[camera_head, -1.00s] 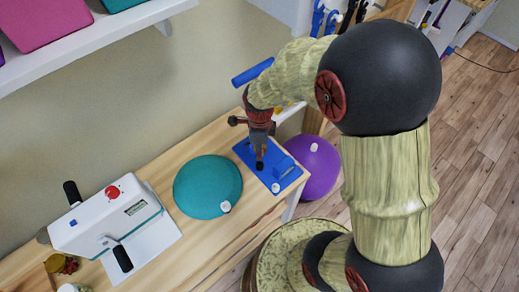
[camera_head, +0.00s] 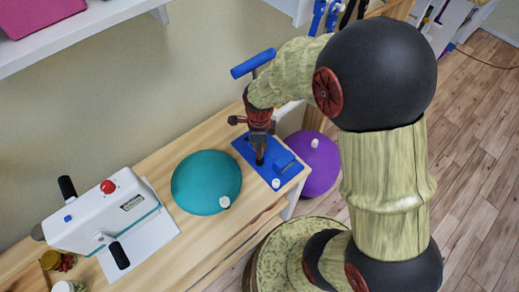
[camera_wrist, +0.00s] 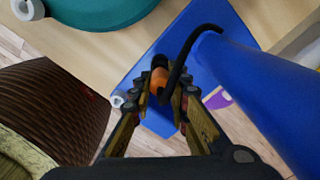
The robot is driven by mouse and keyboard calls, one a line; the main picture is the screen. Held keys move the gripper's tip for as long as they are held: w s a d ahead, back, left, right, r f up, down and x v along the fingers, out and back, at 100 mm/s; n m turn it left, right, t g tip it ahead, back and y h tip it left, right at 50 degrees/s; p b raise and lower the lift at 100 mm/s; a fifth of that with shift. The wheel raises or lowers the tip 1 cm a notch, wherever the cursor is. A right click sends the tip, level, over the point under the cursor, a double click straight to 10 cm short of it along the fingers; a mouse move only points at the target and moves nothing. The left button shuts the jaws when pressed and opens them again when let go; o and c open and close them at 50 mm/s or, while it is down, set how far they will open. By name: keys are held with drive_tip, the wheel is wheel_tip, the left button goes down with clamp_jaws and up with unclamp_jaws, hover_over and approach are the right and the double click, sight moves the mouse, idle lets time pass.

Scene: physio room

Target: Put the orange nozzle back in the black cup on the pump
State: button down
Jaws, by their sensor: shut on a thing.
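The orange nozzle (camera_wrist: 158,80) is between the fingertips of my gripper (camera_wrist: 161,92), which is shut on it. My gripper also shows in the head view (camera_head: 259,154), low over the pump's blue base (camera_head: 296,168). The pump's blue barrel (camera_wrist: 262,85) rises on the right in the wrist view, and its blue handle (camera_head: 252,63) shows behind my wrist in the head view. A black hose (camera_wrist: 190,42) curves down to the nozzle. I cannot make out the black cup clearly; the fingers and nozzle cover that spot, so I cannot tell whether the nozzle is inside it.
A teal dome (camera_head: 205,182) sits left of the pump on the wooden table (camera_head: 165,227). A white device with handles (camera_head: 105,218) stands farther left. A purple ball (camera_head: 318,172) lies beyond the table's right end. A shelf (camera_head: 90,40) hangs above.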

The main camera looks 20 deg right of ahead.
drive_tip(key=shift+f+b, duration=0.7)
drive_tip(key=shift+f, duration=0.75)
idle(0.7)
drive_tip(key=c, duration=1.6)
unclamp_jaws()
drive_tip(key=shift+o, duration=0.2)
drive_tip(key=shift+r, duration=0.1)
drive_tip(key=shift+r+p, duration=2.85)
drive_tip(key=shift+r, duration=0.6)
